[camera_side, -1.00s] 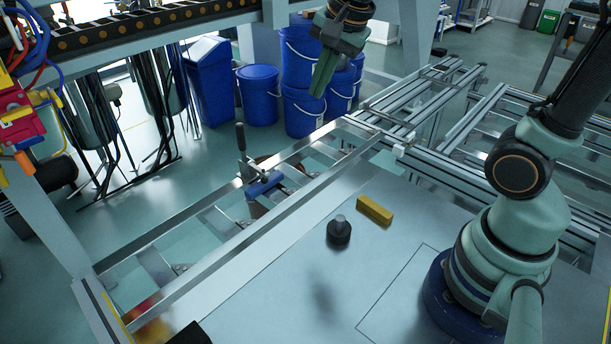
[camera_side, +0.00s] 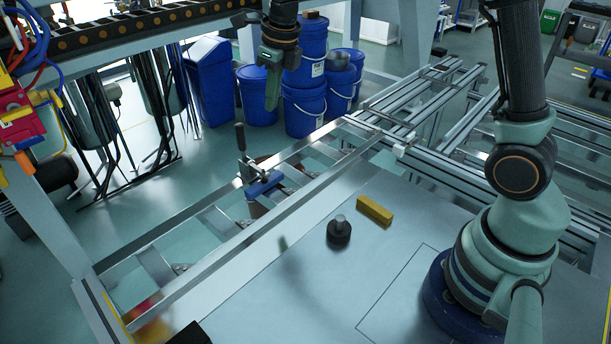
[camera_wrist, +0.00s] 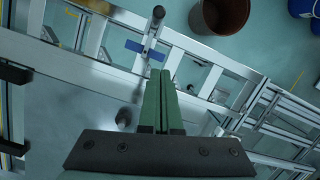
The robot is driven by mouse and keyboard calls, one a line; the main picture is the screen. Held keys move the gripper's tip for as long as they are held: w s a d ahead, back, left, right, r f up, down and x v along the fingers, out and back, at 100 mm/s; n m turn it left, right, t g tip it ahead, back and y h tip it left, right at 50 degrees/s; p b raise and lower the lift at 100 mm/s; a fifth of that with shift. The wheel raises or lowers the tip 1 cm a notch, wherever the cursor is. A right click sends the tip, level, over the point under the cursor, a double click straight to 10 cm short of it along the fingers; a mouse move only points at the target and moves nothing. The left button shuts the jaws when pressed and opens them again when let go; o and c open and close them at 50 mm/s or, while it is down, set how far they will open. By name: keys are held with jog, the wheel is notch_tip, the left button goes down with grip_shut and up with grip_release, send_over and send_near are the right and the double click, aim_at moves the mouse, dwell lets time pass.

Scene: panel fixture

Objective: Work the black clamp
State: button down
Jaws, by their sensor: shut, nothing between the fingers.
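The clamp (camera_side: 241,150) stands on the aluminium frame. Its black handle points up, and a blue part (camera_side: 264,184) lies at its base. In the wrist view the clamp's dark handle (camera_wrist: 157,16) is near the top centre, with the blue bar (camera_wrist: 146,49) below it. My gripper (camera_side: 272,106) is shut and empty, high above and behind the clamp in the side view. Its green fingers (camera_wrist: 160,73) lie together in the wrist view, their tips just below the clamp in the picture. I see no contact with the clamp.
A black knob-like part (camera_side: 339,234) and a yellow block (camera_side: 375,210) sit on the grey panel (camera_side: 300,290). Aluminium rails (camera_side: 190,270) surround openings left of the panel. Several blue buckets (camera_side: 303,108) stand on the floor behind. An overhead beam (camera_side: 150,40) crosses the upper left.

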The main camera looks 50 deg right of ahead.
aim_at(242, 142)
jog(key=w+a+f, duration=0.2)
jog(key=w+f, duration=0.4)
jog(key=f, duration=0.3)
